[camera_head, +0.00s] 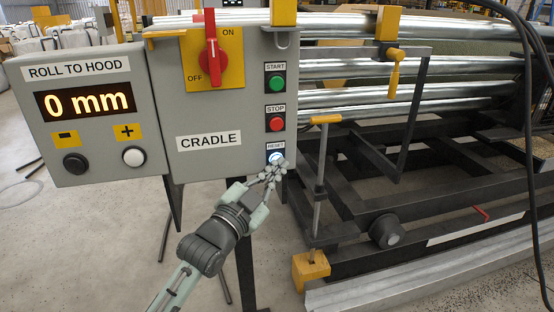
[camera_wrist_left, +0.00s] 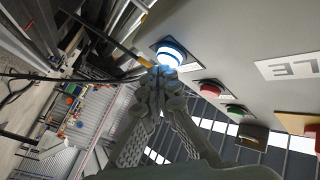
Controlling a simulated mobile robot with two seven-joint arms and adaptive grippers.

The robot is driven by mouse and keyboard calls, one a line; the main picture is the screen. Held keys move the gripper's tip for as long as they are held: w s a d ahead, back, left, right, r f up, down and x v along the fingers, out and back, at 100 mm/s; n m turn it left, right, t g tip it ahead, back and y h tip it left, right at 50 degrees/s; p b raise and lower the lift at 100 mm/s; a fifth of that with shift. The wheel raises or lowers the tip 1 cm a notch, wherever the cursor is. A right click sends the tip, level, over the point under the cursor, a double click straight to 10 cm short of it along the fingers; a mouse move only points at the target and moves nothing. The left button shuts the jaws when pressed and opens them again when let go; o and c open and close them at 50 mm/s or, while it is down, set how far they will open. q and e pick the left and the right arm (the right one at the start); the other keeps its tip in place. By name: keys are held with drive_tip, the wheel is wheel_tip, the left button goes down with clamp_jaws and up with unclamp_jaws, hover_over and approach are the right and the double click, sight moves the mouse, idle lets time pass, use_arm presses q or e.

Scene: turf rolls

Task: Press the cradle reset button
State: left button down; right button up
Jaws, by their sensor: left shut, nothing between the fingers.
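The grey cradle panel (camera_head: 208,110) carries a column of buttons at its right side. The reset button (camera_head: 276,157) is at the bottom of that column, under a RESET label, and glows blue-white. It also glows in the left wrist view (camera_wrist_left: 170,56). My left gripper (camera_head: 275,168) is shut and empty, with its fingertips at the lower part of the reset button. In the left wrist view its fingertips (camera_wrist_left: 162,74) overlap the button's near edge. I cannot tell whether they touch it. My right gripper is in neither view.
Above the reset button are a red stop button (camera_head: 276,124) and a green start button (camera_head: 276,83). A red rotary switch (camera_head: 210,62) is on the panel's upper part. A roll-to-hood box (camera_head: 90,185) is at the left. Metal rollers and a dark frame (camera_head: 400,205) stand at the right.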

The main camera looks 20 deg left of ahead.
use_arm(q)
drive_tip(key=shift+w+a, duration=0.25)
drive_tip(key=shift+w, duration=0.1)
idle(0.7)
drive_tip(key=shift+s+d, duration=0.1)
drive_tip(key=shift+s+d+p, duration=0.4)
drive_tip(key=shift+s+p, duration=0.15)
drive_tip(key=shift+s, duration=0.1)
drive_tip(key=shift+s+d+p, duration=0.4)
drive_tip(key=shift+s+d, duration=0.3)
drive_tip(key=shift+s, duration=0.35)
drive_tip(key=shift+s+d+p, duration=0.4)
drive_tip(key=shift+s+d, duration=0.3)
drive_tip(key=shift+s, duration=0.3)
